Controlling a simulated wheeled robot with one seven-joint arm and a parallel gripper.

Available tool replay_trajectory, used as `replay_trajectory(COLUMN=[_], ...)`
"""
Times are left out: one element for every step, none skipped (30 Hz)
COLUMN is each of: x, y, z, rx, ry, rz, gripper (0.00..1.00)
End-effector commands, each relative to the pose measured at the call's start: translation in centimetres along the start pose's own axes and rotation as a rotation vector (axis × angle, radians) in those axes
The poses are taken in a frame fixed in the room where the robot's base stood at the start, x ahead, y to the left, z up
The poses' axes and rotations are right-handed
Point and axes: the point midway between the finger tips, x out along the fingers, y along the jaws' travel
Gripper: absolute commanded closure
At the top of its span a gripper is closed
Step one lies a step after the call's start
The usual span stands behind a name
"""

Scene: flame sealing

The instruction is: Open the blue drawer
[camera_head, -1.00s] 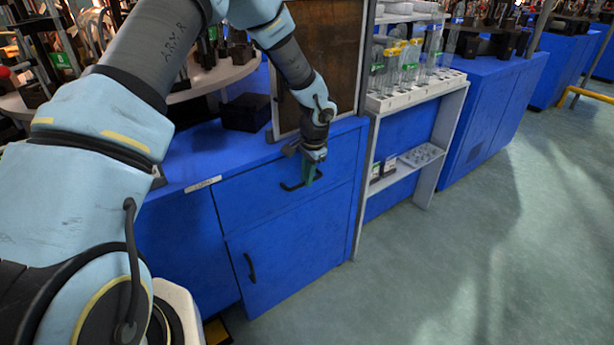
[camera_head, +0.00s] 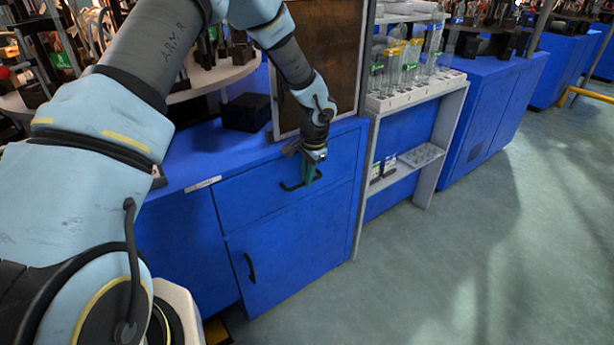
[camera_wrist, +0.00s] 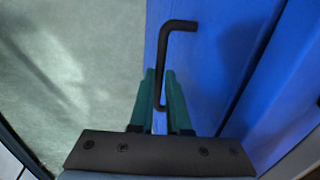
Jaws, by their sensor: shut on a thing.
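The blue drawer (camera_head: 250,197) is the upper front panel of the blue cabinet, and it sits closed, flush with the cabinet. Its black bar handle (camera_head: 289,187) is on the drawer front, and it also shows in the wrist view (camera_wrist: 178,26). My gripper (camera_head: 311,175) is at the handle, pointing down in front of the drawer. In the wrist view its green fingers (camera_wrist: 161,100) stand on either side of the handle's bar and are shut on it. Part of the handle is hidden between the fingers.
A blue cabinet door (camera_head: 290,250) with its own black handle is below the drawer. A white rack (camera_head: 420,92) with clear tubes stands to the right. A black box (camera_head: 246,112) rests on the cabinet top. The green floor (camera_head: 460,260) in front is clear.

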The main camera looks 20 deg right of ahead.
Motion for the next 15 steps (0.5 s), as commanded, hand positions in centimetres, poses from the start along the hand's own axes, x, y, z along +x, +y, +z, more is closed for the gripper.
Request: replay_trajectory(x=[0.0,0.0,0.0,0.0,0.0,-0.1,-0.1,-0.1,-0.2,-0.2,-0.3,-0.4,-0.5,-0.6,-0.7], y=[0.0,0.0,0.1,0.2,0.3,0.6,0.8,1.1,1.6,2.0,2.5,3.3,3.9,4.6,5.5], z=[0.0,0.0,0.0,0.0,0.0,0.0,0.0,0.0,-0.1,-0.1,0.0,-0.1,-0.1,-0.1,-0.1], rx=[0.0,0.0,0.001,0.001,0.001,0.002,0.002,0.003,0.004,0.005,0.004,0.005,0.006,0.006,0.006], ry=[0.0,0.0,0.0,0.0,0.0,0.0,0.0,0.001,0.001,0.001,0.001,0.002,0.003,0.002,0.002], rz=[0.0,0.0,0.0,0.0,0.0,0.0,-0.001,-0.001,-0.002,-0.001,-0.001,-0.001,-0.001,-0.001,-0.001], gripper=[1.0,1.0,1.0,1.0,1.0,1.0,1.0,1.0,1.0,1.0,1.0,1.0,1.0,1.0,1.0])
